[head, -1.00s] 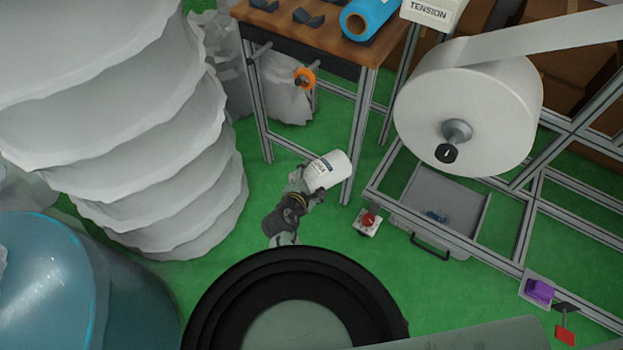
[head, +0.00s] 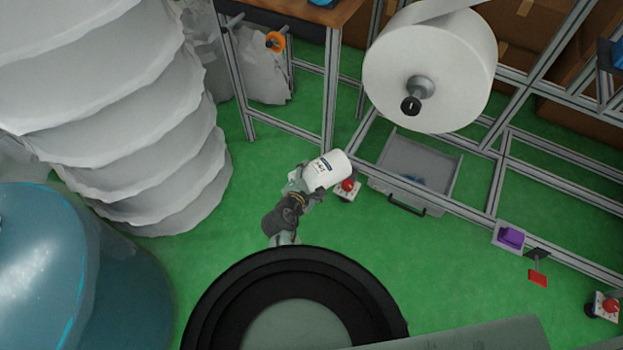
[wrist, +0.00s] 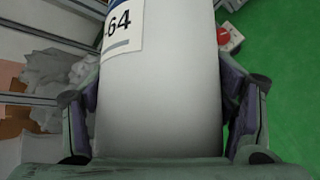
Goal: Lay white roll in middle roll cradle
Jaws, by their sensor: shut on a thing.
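The white roll (head: 328,168) has a printed label with a blue band and is held in my gripper (head: 306,187), in the air above the green floor. In the wrist view the roll (wrist: 160,90) fills the space between the two fingers of my gripper (wrist: 165,115), which press on its sides. The roll cradles do not show now. Only the lower edge of the wooden bench (head: 300,12) shows at the top of the head view, with part of a blue thing on it.
A large white material roll (head: 430,70) on a metal frame stands right of the bench. A grey tray (head: 420,165) lies beneath it. A red-button box (head: 348,188) is beside the held roll in the picture. Stacked white sacks (head: 110,120) and a blue-green drum (head: 60,280) stand left.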

